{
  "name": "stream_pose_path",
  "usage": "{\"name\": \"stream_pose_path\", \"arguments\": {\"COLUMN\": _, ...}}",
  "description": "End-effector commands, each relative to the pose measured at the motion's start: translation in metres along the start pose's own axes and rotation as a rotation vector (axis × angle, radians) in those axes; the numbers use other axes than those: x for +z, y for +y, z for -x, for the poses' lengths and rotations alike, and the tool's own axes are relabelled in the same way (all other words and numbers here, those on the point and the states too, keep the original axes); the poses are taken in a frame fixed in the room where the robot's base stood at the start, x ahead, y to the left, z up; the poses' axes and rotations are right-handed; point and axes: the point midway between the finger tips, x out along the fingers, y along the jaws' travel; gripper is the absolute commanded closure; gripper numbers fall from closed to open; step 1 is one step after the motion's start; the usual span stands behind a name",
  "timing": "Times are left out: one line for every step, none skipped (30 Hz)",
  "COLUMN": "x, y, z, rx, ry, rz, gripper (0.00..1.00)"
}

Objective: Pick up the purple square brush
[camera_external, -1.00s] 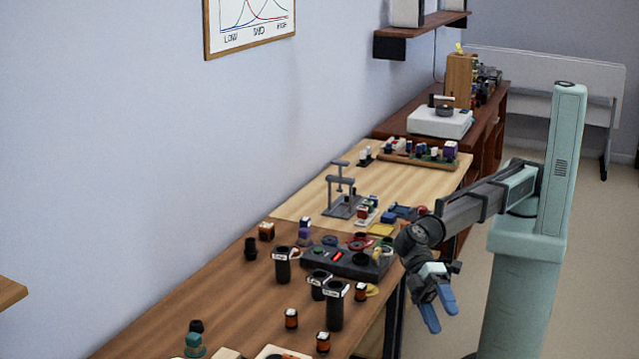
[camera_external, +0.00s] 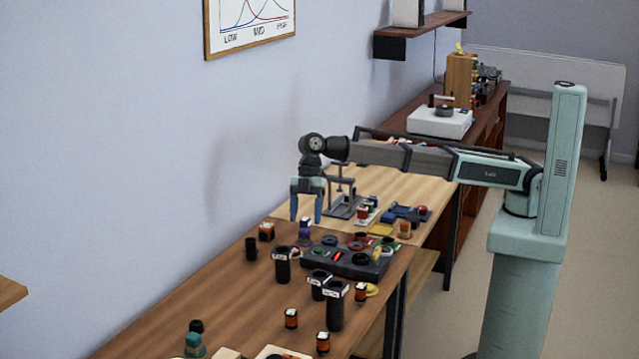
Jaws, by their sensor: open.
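A small purple block-shaped piece (camera_external: 305,230) stands near the back left of the dark device on the wooden bench; it appears to be the purple square brush. Its top is partly hidden by my gripper or too small to make out. My gripper (camera_external: 306,214) points down with its two blue fingers apart and empty. In this view the fingertips appear just above and on either side of the purple piece. I cannot tell the exact height or depth between them.
The dark device (camera_external: 345,262) with a red light and several round pieces lies to the right. Black cups (camera_external: 282,268) stand in front. An orange-brown block (camera_external: 266,231) is to the left. A grey stand (camera_external: 345,200) is behind. The wall is close behind the bench.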

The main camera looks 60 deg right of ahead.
Motion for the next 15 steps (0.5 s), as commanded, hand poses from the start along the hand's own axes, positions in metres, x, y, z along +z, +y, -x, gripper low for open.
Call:
{"name": "stream_pose_path", "arguments": {"x": 0.03, "y": 0.015, "z": 0.014, "rx": 0.018, "ry": -0.037, "rz": 0.007, "gripper": 0.34}}
{"name": "stream_pose_path", "arguments": {"x": 0.047, "y": 0.023, "z": 0.021, "rx": 0.026, "ry": -0.062, "rz": 0.013, "gripper": 0.34}}
{"name": "stream_pose_path", "arguments": {"x": 0.069, "y": 0.032, "z": 0.029, "rx": 0.036, "ry": -0.094, "rz": 0.015, "gripper": 0.34}}
{"name": "stream_pose_path", "arguments": {"x": 0.085, "y": 0.039, "z": 0.035, "rx": 0.043, "ry": -0.118, "rz": 0.011, "gripper": 0.34}}
{"name": "stream_pose_path", "arguments": {"x": 0.101, "y": 0.045, "z": 0.04, "rx": 0.049, "ry": -0.144, "rz": 0.007, "gripper": 0.34}}
{"name": "stream_pose_path", "arguments": {"x": 0.122, "y": 0.052, "z": 0.047, "rx": 0.057, "ry": -0.176, "rz": -0.005, "gripper": 0.34}}
{"name": "stream_pose_path", "arguments": {"x": 0.137, "y": 0.057, "z": 0.051, "rx": 0.062, "ry": -0.199, "rz": -0.016, "gripper": 0.34}}
{"name": "stream_pose_path", "arguments": {"x": 0.151, "y": 0.061, "z": 0.055, "rx": 0.066, "ry": -0.22, "rz": -0.028, "gripper": 0.34}}
{"name": "stream_pose_path", "arguments": {"x": 0.168, "y": 0.066, "z": 0.059, "rx": 0.072, "ry": -0.247, "rz": -0.043, "gripper": 0.34}}
{"name": "stream_pose_path", "arguments": {"x": 0.18, "y": 0.07, "z": 0.062, "rx": 0.076, "ry": -0.266, "rz": -0.055, "gripper": 0.34}}
{"name": "stream_pose_path", "arguments": {"x": 0.19, "y": 0.072, "z": 0.064, "rx": 0.078, "ry": -0.282, "rz": -0.066, "gripper": 0.34}}
{"name": "stream_pose_path", "arguments": {"x": 0.201, "y": 0.075, "z": 0.067, "rx": 0.082, "ry": -0.301, "rz": -0.08, "gripper": 0.34}}
{"name": "stream_pose_path", "arguments": {"x": 0.208, "y": 0.076, "z": 0.069, "rx": 0.084, "ry": -0.312, "rz": -0.089, "gripper": 0.34}}
{"name": "stream_pose_path", "arguments": {"x": 0.214, "y": 0.078, "z": 0.07, "rx": 0.086, "ry": -0.322, "rz": -0.096, "gripper": 0.34}}
{"name": "stream_pose_path", "arguments": {"x": 0.221, "y": 0.079, "z": 0.072, "rx": 0.088, "ry": -0.333, "rz": -0.104, "gripper": 0.34}}
